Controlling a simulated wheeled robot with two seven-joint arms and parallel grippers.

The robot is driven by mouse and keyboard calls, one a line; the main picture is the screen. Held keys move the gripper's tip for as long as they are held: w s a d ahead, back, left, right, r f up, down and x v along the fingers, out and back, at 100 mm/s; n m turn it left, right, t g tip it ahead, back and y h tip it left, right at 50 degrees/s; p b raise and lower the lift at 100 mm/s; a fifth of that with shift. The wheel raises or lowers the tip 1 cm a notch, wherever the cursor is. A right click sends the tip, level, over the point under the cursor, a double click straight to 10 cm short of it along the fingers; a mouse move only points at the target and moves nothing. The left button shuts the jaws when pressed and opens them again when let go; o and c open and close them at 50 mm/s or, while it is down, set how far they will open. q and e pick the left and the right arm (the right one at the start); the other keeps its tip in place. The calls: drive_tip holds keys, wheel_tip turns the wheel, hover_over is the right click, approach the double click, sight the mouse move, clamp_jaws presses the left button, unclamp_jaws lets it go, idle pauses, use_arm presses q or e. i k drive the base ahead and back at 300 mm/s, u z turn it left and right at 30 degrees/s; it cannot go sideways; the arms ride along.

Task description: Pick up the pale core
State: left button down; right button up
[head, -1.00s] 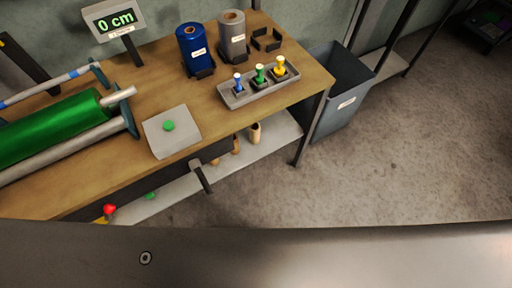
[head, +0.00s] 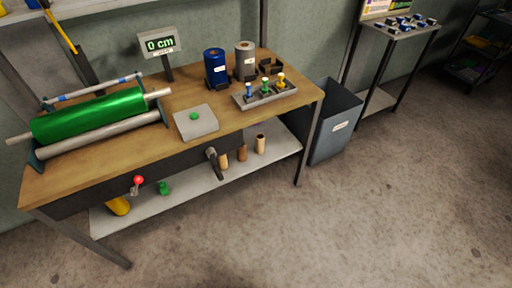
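Several cardboard-like cores stand upright on the lower shelf (head: 186,196) under the bench. The one furthest right (head: 260,143) looks palest, a light beige. A browner core (head: 242,152) stands to its left. Another tan core (head: 224,161) is further left, partly hidden behind a dark handle (head: 212,158) on the bench front. I cannot tell for certain which is the pale core. Neither of my grippers is in view.
The wooden bench (head: 85,175) carries a green foil roll (head: 90,114), a button box (head: 196,122) and a tray of small dies (head: 264,97). A grey bin (head: 334,120) stands right of the bench. The floor in front is clear.

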sight(260, 138)
drive_tip(key=u, duration=0.55)
drive_tip(key=i, duration=0.9)
drive_tip(key=u, duration=0.45)
